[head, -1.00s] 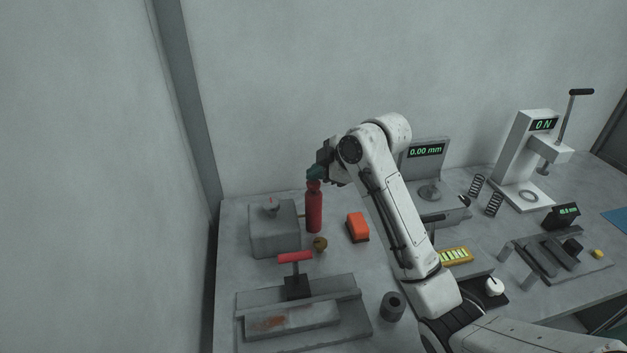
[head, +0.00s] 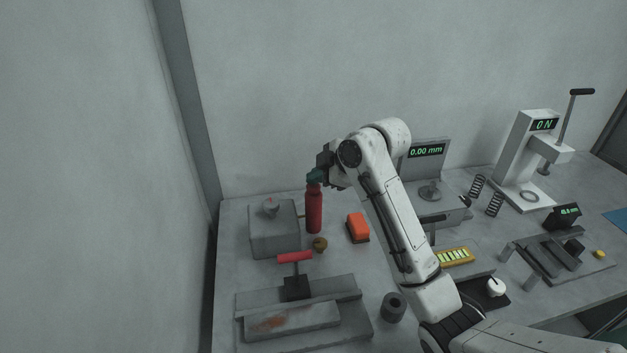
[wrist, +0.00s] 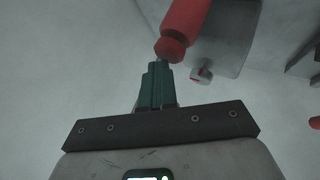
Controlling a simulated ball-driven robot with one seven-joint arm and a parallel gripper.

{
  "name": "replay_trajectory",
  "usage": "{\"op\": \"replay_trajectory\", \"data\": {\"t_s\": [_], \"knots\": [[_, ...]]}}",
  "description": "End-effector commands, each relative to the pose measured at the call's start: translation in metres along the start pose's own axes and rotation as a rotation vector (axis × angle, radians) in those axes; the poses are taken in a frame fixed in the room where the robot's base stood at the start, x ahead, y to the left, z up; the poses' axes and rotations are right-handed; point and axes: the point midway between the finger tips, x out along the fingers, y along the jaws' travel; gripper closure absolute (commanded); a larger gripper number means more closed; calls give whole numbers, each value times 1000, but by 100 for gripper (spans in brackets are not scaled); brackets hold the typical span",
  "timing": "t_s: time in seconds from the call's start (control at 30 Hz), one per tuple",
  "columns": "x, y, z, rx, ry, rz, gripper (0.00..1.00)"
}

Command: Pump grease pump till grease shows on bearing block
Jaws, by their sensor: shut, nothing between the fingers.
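The red grease pump (head: 314,212) stands upright on the bench beside the grey bearing block (head: 274,238). A round fitting (head: 271,208) with a small red mark sits on top of the block; it also shows in the wrist view (wrist: 201,75). I cannot tell whether the mark is grease. My gripper (head: 314,178) is shut and empty, its teal fingers at the top of the pump. In the wrist view the fingertips (wrist: 159,66) are close to the pump's red head (wrist: 171,49); whether they touch is unclear.
A brass knob (head: 320,244) and an orange block (head: 358,226) stand near the pump. A red-handled tool (head: 294,257) rests on the grey fixture in front. A dark cylinder (head: 392,307) stands beside it. The gauge stand (head: 428,180) is to the right.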

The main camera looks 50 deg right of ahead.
Motion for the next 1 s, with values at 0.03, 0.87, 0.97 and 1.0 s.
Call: {"op": "replay_trajectory", "data": {"t_s": [0.03,0.87,0.97,1.0], "knots": [[2,-2,2,2,-2,-4,100],[-7,4,-5,2,-2,-6,100],[-11,7,-8,2,-2,-5,100],[-12,8,-9,2,-2,-4,100]]}}
